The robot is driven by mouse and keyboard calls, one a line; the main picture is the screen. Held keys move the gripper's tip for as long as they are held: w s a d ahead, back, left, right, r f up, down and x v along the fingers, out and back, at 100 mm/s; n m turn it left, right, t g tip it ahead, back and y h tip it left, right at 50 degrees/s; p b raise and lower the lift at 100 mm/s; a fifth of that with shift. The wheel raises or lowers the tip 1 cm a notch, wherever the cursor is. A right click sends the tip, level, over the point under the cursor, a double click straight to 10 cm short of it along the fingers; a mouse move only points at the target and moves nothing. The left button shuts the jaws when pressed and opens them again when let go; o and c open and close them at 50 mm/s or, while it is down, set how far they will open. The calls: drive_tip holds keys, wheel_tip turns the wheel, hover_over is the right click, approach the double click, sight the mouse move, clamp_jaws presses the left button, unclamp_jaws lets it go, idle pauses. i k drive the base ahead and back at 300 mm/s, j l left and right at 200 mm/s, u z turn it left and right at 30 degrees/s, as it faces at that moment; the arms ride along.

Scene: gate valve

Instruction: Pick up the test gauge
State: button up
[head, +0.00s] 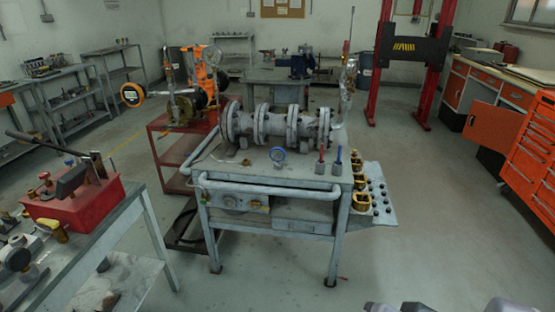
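My gripper is not in view.
A tubular rail (270,185) runs along the bench front. A side table (135,200) with a red box (75,205) stands left. Open floor (430,240) lies right.

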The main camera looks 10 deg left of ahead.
sight(278, 154)
drive_tip(key=z, duration=1.4)
drive_tip(key=u, duration=1.85)
drive_tip(key=i+j, duration=0.2)
drive_tip(key=i, duration=0.25)
drive_tip(key=i+j, duration=0.2)
drive_tip(key=i, duration=0.25)
drive_tip(key=i+j, duration=0.2)
drive_tip(key=i, duration=0.25)
drive_tip(key=i+j, duration=0.15)
drive_tip(key=i, duration=0.3)
drive_tip(key=i+j, duration=0.2)
drive_tip(key=i, duration=0.25)
drive_tip(key=i+j+z, duration=0.1)
drive_tip(key=i, duration=0.35)
drive_tip(key=j, duration=0.1)
